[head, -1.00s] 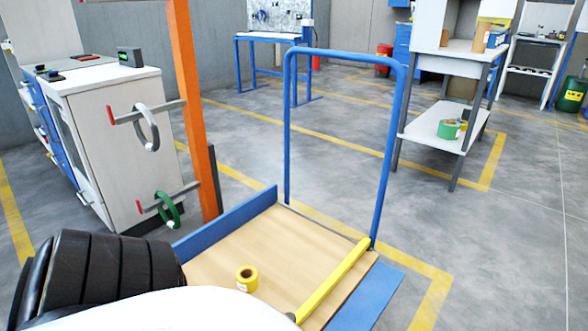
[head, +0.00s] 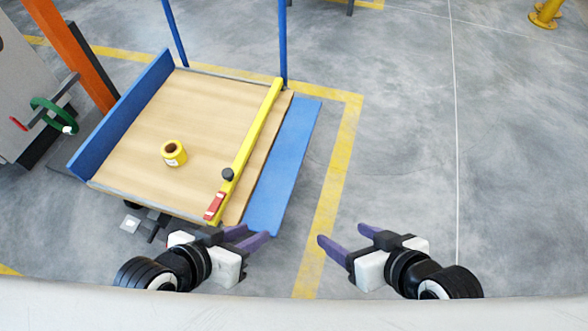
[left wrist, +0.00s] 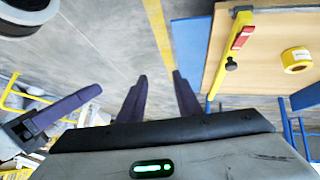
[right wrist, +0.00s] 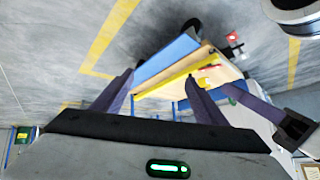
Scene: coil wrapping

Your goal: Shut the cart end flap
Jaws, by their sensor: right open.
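The cart has a wooden deck (head: 205,105). A blue end flap (head: 283,165) lies folded out along its right side, low and roughly flat; it also shows in the left wrist view (left wrist: 188,45) and the right wrist view (right wrist: 166,58). A yellow bar (head: 248,145) with a black knob (head: 228,174) and a red end piece (head: 214,206) runs along the deck beside that flap. My left gripper (head: 254,236) is open and empty by the flap's near end. My right gripper (head: 340,234) is open and empty over the floor, right of the flap.
A yellow tape roll (head: 173,153) stands on the deck. A raised blue board (head: 122,112) edges the deck's left side. Blue handle posts (head: 283,40) rise at the back. An orange post (head: 72,50) and grey cabinet (head: 25,90) stand left.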

